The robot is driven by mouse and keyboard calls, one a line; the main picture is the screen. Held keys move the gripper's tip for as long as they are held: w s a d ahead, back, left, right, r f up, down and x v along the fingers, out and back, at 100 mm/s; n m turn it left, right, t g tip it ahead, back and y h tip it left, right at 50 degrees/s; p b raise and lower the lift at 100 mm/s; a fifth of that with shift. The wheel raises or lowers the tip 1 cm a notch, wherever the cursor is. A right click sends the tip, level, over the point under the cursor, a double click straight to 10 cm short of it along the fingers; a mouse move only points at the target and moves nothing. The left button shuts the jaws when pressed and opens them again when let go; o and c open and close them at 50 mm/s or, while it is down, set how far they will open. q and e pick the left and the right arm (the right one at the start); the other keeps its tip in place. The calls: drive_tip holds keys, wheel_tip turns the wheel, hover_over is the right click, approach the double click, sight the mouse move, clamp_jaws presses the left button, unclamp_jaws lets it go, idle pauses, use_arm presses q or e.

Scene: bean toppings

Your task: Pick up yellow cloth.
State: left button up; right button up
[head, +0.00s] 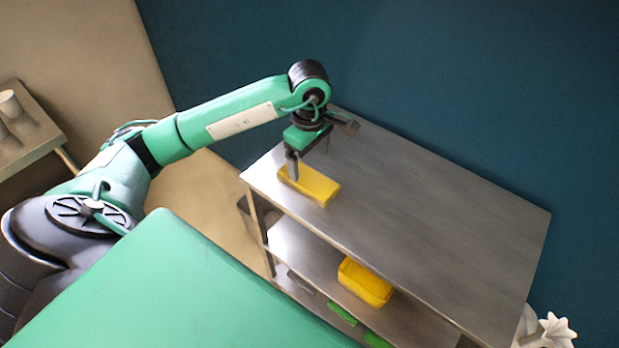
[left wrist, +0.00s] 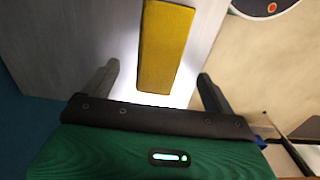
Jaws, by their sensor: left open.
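The yellow cloth (head: 314,186) lies as a flat folded rectangle on the steel table top, near its left end. My left gripper (head: 308,170) is over the cloth's far left part, pointing down, with its fingers apart. In the left wrist view the cloth (left wrist: 167,45) lies lengthwise ahead of the gap between the open fingers of my left gripper (left wrist: 158,85), with nothing held. I cannot tell how high the fingertips are above the table. My right gripper is not in view.
The steel table (head: 430,225) is otherwise clear on top. Its lower shelf (head: 300,255) holds a yellow bin (head: 366,282), with green items (head: 342,314) below. A side table with white cups (head: 10,103) stands at left. A white object (head: 548,332) is at lower right.

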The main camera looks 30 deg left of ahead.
sight(309, 177)
use_arm(q)
drive_tip(key=shift+s+f, duration=0.1)
drive_tip(key=shift+f, duration=0.75)
wheel_tip(309, 177, down, 5)
drive_tip(key=shift+a+r+p, duration=0.1)
drive_tip(key=shift+a+p, duration=0.05)
drive_tip(key=shift+p, duration=0.55)
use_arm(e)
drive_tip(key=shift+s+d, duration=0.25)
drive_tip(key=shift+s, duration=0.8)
use_arm(q)
drive_tip(key=shift+c, duration=0.2)
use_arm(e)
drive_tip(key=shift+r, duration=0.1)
use_arm(q)
drive_tip(key=c, duration=1)
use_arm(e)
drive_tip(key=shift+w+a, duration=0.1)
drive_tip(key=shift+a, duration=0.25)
